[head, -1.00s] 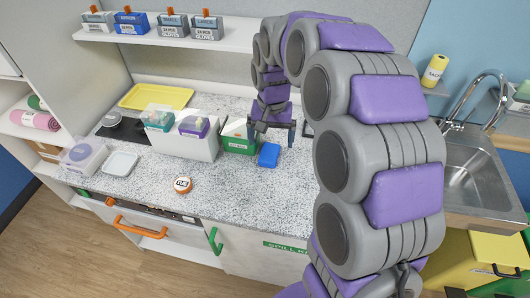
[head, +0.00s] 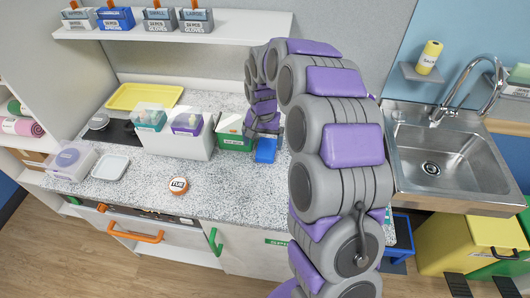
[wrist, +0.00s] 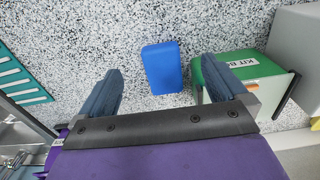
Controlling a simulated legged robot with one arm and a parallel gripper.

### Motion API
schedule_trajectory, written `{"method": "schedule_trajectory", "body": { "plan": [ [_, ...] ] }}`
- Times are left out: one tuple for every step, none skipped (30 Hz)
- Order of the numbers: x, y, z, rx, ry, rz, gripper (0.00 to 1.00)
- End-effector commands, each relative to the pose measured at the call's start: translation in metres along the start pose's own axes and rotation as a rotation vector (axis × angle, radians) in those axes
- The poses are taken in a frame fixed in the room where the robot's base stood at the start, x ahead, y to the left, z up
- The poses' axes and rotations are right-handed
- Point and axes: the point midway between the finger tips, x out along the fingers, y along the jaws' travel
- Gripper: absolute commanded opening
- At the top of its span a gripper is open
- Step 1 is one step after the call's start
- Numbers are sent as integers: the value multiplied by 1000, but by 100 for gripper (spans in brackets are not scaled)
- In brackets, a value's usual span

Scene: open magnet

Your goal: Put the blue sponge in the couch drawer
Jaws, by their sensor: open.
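The blue sponge (head: 265,150) lies flat on the speckled counter, in front of and to the right of a green kit box (head: 234,138). In the wrist view the sponge (wrist: 163,67) sits ahead of and between the open fingers of my gripper (wrist: 170,88), not touching them. The green box (wrist: 228,75) is close to the right finger in that view. In the head view my gripper (head: 262,133) is just behind the sponge and partly hidden.
A white bin (head: 178,142) with small tubs stands left of the green box. A steel sink (head: 440,150) is at right. The front counter is mostly clear.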

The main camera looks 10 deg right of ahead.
Motion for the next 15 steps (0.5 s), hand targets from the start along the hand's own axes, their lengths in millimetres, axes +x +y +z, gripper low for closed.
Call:
{"method": "schedule_trajectory", "body": {
  "plan": [
    [13, 0, 2, 0, -6, 2, 99],
    [18, 0, 2, 0, -6, 2, 99],
    [24, 1, 2, 0, -6, 2, 99],
    [28, 1, 1, -1, -5, 1, 99],
    [30, 1, 1, -1, -4, 1, 99],
    [33, 1, 0, -1, -2, 0, 99],
    [34, 1, 0, -1, -2, 0, 99],
    [35, 1, 0, -1, -1, 0, 99],
    [37, 1, 0, -1, -1, 0, 99],
    [39, 1, -1, -1, -1, 0, 99],
    [41, 0, -1, -1, -1, 0, 99],
    [46, -1, -1, -2, -2, 1, 99],
    [50, -1, -1, -2, -2, 1, 99],
    [54, -2, -2, -1, -3, 1, 99],
    [61, -2, -3, -1, -4, 1, 99]
  ]
}}
